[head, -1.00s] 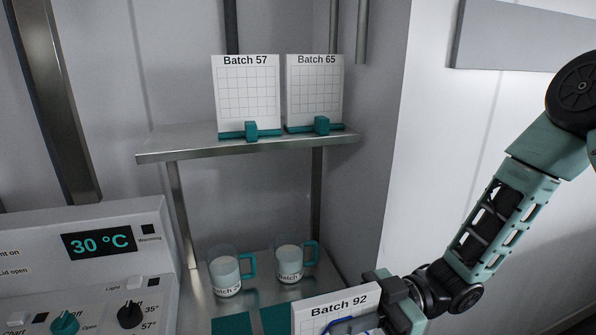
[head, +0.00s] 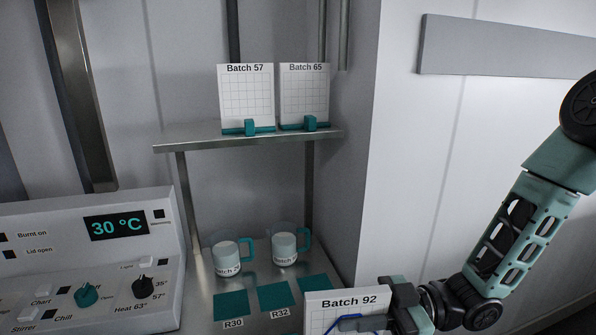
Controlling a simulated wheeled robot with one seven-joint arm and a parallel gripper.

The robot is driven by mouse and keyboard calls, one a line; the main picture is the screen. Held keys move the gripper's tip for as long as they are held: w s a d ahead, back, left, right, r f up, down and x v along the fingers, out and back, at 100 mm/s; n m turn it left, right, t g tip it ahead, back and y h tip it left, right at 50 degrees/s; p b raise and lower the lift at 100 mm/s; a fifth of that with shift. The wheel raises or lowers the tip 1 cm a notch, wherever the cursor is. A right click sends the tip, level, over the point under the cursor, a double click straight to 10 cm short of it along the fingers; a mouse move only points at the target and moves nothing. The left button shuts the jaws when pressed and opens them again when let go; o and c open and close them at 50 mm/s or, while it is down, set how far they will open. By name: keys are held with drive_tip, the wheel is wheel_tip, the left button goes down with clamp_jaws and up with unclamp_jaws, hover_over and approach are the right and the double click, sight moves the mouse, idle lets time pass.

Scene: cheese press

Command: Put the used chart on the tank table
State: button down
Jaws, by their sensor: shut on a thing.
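A white chart labelled Batch 92 (head: 345,301) with a blue traced line shows at the bottom, partly cut off by the frame edge. My gripper (head: 385,318) is shut on its right side and holds it upright, in front of the steel table's right part. The steel table (head: 200,290) stands below the shelf. Two more charts, Batch 57 (head: 246,95) and Batch 65 (head: 304,92), stand on the upper shelf in teal holders; their grids look blank.
Two jugs of white liquid, one on the left (head: 227,258) and one on the right (head: 285,247), stand on the table behind teal mats marked R30 (head: 231,305) and R32 (head: 276,295). A third teal mat (head: 314,285) lies partly behind the chart. A control panel (head: 90,262) reads 30 °C.

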drive_tip(key=w+d+f+m+t+h, duration=0.3)
drive_tip(key=w+d+f+m+t, duration=0.1)
drive_tip(key=d+m+t, duration=0.3)
drive_tip(key=w+d+f+m+t+h, duration=0.35)
drive_tip(key=w+d+t, duration=0.2)
drive_tip(key=t, duration=0.35)
drive_tip(key=s+d+f+m+t+h+p, duration=0.1)
drive_tip(key=s+d+f+m+t+h, duration=0.1)
drive_tip(key=d+f+m+h, duration=0.7)
drive_tip(key=shift+s+d+f+t+h, duration=0.2)
drive_tip(key=shift+d+f+t+h, duration=0.65)
drive_tip(key=shift+d+h, duration=0.35)
drive_tip(key=shift+a+r, duration=0.15)
